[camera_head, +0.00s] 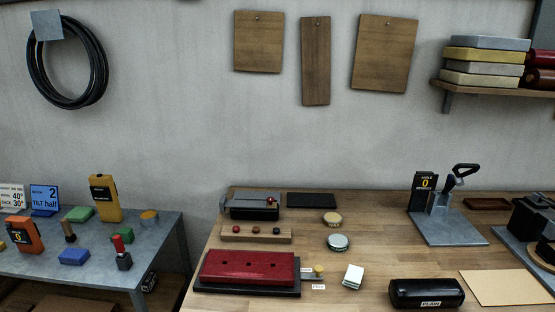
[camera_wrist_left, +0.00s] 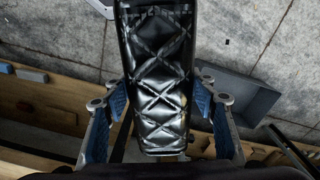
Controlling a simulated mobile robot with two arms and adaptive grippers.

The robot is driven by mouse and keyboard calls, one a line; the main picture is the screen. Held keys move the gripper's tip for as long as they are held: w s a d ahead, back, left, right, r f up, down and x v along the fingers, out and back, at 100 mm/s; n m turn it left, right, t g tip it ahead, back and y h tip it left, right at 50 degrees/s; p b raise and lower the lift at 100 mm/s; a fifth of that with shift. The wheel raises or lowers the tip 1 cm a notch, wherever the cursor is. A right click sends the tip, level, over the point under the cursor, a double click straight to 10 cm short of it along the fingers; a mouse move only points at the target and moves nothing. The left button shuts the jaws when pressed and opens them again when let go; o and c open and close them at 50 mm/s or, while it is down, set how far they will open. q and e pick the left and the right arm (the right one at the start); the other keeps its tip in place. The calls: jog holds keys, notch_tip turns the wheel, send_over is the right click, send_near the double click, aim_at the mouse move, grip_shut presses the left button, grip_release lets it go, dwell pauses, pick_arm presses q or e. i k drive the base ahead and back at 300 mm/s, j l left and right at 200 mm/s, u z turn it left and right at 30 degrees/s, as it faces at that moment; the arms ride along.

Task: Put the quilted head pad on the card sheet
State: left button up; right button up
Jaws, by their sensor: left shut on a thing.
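The quilted head pad (camera_wrist_left: 160,75) is black, shiny and stitched in diamonds. It fills the middle of the left wrist view, running from the top edge down between the fingers. My left gripper (camera_wrist_left: 160,108) has its blue-padded fingers on both sides of the pad and is shut on it. The card sheet (camera_head: 508,288) is a plain tan sheet lying flat at the front right of the wooden table in the head view, with nothing on it. Neither gripper shows in the head view.
A black pad labelled PLAIN (camera_head: 427,293) lies just left of the card sheet. A grey stand (camera_head: 447,226) is behind it, and a black device (camera_head: 532,215) stands at the right. A red pad (camera_head: 248,267) lies left. A grey tray (camera_wrist_left: 245,95) shows beside the held pad.

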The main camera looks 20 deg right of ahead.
aim_at(506, 286)
jog(key=k+l, duration=0.1)
jog(key=l, duration=0.55)
jog(key=k+l, duration=0.1)
jog(key=l, duration=0.55)
jog(key=k+l, duration=0.1)
jog(key=l, duration=1.15)
jog(key=k+l, duration=0.15)
jog(key=l, duration=0.5)
jog(key=k+l, duration=0.1)
jog(key=l, duration=0.55)
jog(key=k+l, duration=0.1)
jog(key=l, duration=0.55)
